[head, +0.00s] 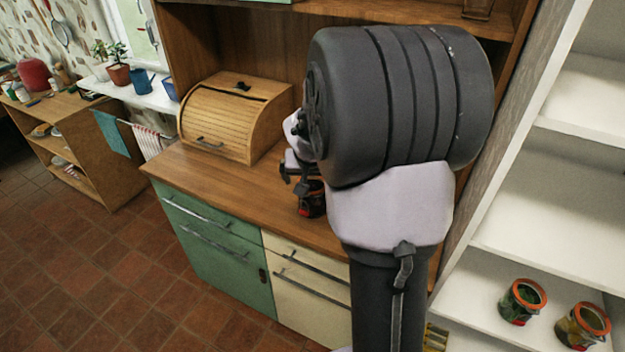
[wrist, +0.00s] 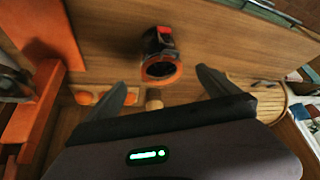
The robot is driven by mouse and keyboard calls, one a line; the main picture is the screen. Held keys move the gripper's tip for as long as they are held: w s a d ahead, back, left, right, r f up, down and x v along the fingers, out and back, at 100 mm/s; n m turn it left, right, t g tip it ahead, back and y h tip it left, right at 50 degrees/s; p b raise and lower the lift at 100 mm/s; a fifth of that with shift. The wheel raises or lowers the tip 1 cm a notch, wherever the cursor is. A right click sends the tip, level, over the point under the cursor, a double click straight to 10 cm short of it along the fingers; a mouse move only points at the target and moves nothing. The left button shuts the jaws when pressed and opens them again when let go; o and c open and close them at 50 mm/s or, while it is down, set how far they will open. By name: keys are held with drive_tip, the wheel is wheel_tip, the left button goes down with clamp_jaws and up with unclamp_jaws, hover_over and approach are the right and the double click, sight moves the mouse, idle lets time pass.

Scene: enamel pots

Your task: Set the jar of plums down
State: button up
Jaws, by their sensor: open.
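The jar of plums (head: 314,204), dark with red and orange parts, stands on the wooden counter (head: 235,185) near its front edge in the head view. My arm partly hides it there. In the wrist view the jar (wrist: 161,70) shows its orange rim and a red patch, ahead of and between the two fingers. My gripper (wrist: 161,85) is open, its fingers apart on either side with gaps to the jar. In the head view my gripper (head: 297,172) is just above the jar, small and partly hidden by my arm.
A wooden bread box (head: 235,117) stands on the counter to the left. Two orange-lidded jars (head: 522,301) (head: 583,326) stand on a white shelf at right. The counter front between the bread box and jar is clear. Green and cream drawers (head: 215,240) are below.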

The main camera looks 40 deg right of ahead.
drive_tip(key=s+a+r+n+y, duration=0.1)
drive_tip(key=s+a+r, duration=0.25)
drive_tip(key=a, duration=0.35)
drive_tip(key=s+a+r+y, duration=0.1)
drive_tip(key=s+a+r, duration=0.1)
drive_tip(key=a+r, duration=0.35)
drive_tip(key=s+a+r+n+t+y, duration=0.1)
drive_tip(key=s+a+r+n+y, duration=0.1)
drive_tip(key=s+a, duration=1.3)
drive_tip(key=a+n+y, duration=0.1)
drive_tip(key=a+y, duration=0.1)
drive_tip(key=a, duration=0.1)
drive_tip(key=shift+a, duration=0.3)
